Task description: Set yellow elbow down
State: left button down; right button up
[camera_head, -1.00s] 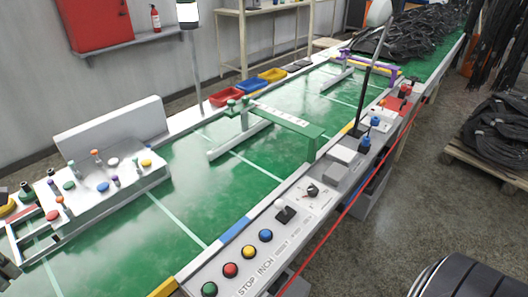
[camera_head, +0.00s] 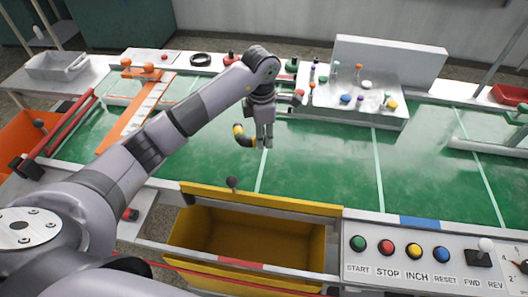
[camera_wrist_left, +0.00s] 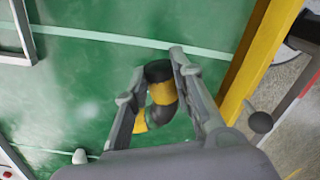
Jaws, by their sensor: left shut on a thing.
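My left gripper (camera_head: 265,138) reaches over the green conveyor from the left in the head view and points down. It is shut on the yellow elbow (camera_head: 243,138), a short bent hose piece with black and yellow bands. In the left wrist view the elbow (camera_wrist_left: 163,93) sits between the two fingers of the gripper (camera_wrist_left: 155,85), with the green surface behind it. I cannot tell whether the elbow touches the belt. My right gripper is not in view.
A yellow bin (camera_head: 245,240) stands open at the belt's near edge. A button panel (camera_head: 425,255) is at the lower right. A white board with colored pegs (camera_head: 350,100) stands behind the belt. An orange gate (camera_head: 137,110) crosses the belt at left. The belt's middle right is clear.

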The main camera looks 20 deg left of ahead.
aim_at(263, 161)
pick_arm(q)
notch_tip(263, 161, down, 8)
jog(key=shift+r, duration=0.15)
dwell(0.3)
jog(key=c, duration=1.4)
grip_release()
jog(key=shift+o, duration=0.2)
jog(key=shift+r+p, duration=0.2)
jog(key=shift+p, duration=0.15)
notch_tip(263, 161, up, 12)
jog(key=shift+f+b, duration=0.15)
jog(key=shift+b, duration=0.7)
